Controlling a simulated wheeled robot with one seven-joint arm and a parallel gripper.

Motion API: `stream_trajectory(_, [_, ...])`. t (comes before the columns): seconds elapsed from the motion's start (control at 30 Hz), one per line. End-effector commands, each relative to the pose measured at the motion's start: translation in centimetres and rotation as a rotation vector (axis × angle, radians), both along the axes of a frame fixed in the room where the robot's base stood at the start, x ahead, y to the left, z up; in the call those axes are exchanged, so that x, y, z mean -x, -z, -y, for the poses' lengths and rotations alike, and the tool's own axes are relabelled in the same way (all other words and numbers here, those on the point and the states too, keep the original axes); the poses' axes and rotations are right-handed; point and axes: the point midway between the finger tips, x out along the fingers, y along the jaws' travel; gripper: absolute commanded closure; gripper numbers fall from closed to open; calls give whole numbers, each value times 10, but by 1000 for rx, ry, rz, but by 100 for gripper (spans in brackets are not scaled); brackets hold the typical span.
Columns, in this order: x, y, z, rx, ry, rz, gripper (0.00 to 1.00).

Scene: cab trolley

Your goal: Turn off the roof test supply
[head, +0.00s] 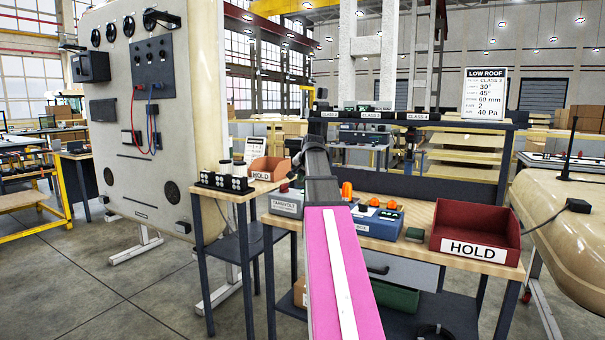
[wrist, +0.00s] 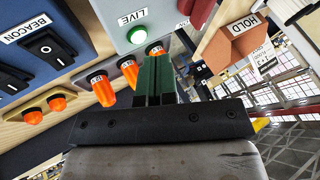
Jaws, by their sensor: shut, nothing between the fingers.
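A grey supply box stands on the wooden bench in the head view (head: 286,204), partly behind my arm; its label there is too small to read surely. In the wrist view the grey box (wrist: 121,18) carries a LIVE label and a bright green lamp (wrist: 130,39). A red part (wrist: 201,12) shows at the top edge of that view, cut off by the frame. My gripper (wrist: 154,64) is shut and empty, its dark green fingers pointing toward the box's lower edge beside the lamp. I cannot tell whether they touch anything. In the head view my arm hides the fingers.
A blue box (head: 378,222) labelled BEACON in the wrist view (wrist: 45,45) has black rocker switches. Several orange lamps (wrist: 103,90) stand close to my fingers.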

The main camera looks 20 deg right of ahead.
Motion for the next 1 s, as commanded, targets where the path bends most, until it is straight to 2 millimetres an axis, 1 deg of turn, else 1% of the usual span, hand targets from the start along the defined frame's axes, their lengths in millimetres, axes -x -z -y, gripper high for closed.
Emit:
stream_trajectory(0.03, [-7,8,1,-1,0,-1,100])
stream_trajectory(0.1, [-15,18,1,-1,0,-2,100])
stream_trajectory(0.27, [-32,41,1,0,0,-1,100])
stream_trajectory(0.3, [-37,43,-1,0,-1,1,100])
stream_trajectory(0.4, [-49,40,-12,0,-2,1,100])
stream_trajectory(0.6, [-61,40,-22,1,0,1,100])
stream_trajectory(1.0, [-62,41,-24,1,0,1,100])
